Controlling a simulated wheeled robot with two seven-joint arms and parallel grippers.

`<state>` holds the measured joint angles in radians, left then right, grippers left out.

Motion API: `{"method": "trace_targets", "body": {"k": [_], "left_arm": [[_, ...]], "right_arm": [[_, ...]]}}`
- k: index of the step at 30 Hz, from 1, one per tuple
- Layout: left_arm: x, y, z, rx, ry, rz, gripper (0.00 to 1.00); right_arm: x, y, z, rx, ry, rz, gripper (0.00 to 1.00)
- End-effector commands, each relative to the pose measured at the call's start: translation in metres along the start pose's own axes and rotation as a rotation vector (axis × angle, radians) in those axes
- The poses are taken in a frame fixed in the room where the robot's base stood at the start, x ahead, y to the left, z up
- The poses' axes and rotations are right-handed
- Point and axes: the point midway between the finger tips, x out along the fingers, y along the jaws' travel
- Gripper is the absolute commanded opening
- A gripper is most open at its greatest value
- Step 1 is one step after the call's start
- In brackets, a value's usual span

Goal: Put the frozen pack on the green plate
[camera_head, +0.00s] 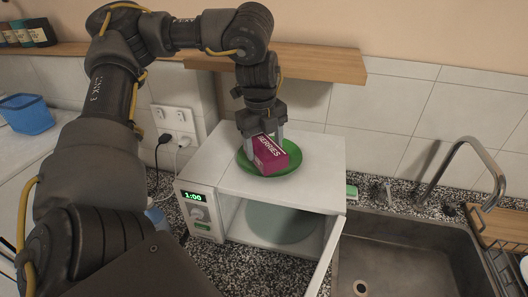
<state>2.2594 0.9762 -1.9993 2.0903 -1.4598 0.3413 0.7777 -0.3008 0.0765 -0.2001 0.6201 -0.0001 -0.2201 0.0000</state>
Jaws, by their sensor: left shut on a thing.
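The frozen pack (267,157) is a magenta box with white "BERRIES" lettering. It is at the green plate (290,167), which lies on top of the white microwave (222,171). My left gripper (262,137) comes from above and is shut on the pack, a finger on each side. The pack appears tilted over the plate; I cannot tell whether it touches it. My right gripper is not in view.
The microwave door (325,262) stands open at the front, with a round turntable (280,222) inside. A sink (410,262) and a tap (462,150) are to the right. A wooden shelf (325,62) runs along the wall behind. A blue container (26,114) stands at the left.

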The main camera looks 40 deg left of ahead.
Motion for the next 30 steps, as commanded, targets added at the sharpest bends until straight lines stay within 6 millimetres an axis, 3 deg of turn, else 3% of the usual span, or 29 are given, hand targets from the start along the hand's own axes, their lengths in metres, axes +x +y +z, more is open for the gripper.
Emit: {"method": "trace_targets", "body": {"k": [6,19,20,21,25,30], "left_arm": [[0.028,0.003,0.001,-0.002,0.003,0.003,0.32],[0.034,0.003,0.001,-0.002,0.001,0.001,0.32],[0.035,0.004,0.001,-0.002,0.001,0.002,0.65],[0.034,0.003,0.001,-0.002,0.001,0.001,0.71],[0.034,0.003,0.001,-0.002,0.001,0.002,0.86],[0.034,0.003,0.001,-0.002,0.001,0.002,0.86]], "right_arm": [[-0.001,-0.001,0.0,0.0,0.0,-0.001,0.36],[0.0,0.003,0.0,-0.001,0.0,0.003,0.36],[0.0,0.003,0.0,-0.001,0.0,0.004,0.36],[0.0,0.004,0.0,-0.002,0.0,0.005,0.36],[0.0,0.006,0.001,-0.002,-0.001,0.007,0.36],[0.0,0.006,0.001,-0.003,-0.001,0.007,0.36]]}}
